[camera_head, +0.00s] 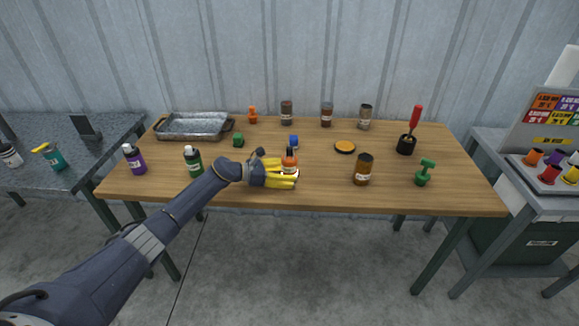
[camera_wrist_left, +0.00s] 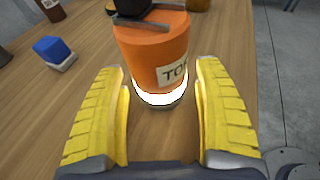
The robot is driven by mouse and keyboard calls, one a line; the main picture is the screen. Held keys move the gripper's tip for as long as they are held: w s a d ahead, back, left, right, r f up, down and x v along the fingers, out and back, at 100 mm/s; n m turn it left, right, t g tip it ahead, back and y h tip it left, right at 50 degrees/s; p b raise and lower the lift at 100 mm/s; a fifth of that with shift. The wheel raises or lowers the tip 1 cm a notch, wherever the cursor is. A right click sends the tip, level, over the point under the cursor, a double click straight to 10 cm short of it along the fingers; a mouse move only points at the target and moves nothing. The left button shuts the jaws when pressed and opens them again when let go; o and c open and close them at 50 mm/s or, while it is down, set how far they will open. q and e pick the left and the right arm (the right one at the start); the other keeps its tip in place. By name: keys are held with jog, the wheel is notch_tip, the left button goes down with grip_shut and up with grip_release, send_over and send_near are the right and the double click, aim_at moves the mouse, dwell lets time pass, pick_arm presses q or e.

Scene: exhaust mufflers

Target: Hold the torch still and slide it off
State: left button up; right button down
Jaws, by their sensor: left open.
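The torch (camera_head: 289,158) is a short orange cylinder with a dark top and a glowing white lower end. It stands upright near the middle front of the wooden table. In the left wrist view the torch (camera_wrist_left: 152,50) shows a white label, partly cut off, beginning "TO", and a dark piece with a grey bar on top. My left gripper (camera_head: 294,178), with yellow fingers, is low at the torch from the front left. In the left wrist view its open fingers (camera_wrist_left: 156,70) lie on both sides of the torch's lower part, with gaps visible. My right gripper is not in view.
A blue block (camera_head: 293,141) on a pale base stands just behind the torch. A brown jar (camera_head: 362,170) and a green object (camera_head: 425,173) stand to the right. A green bottle (camera_head: 193,162) stands left, near my arm. A metal tray (camera_head: 161,132) is at back left.

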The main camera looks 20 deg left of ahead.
pick_arm(q)
jog(key=shift+c, duration=0.2)
jog(key=c, duration=0.8)
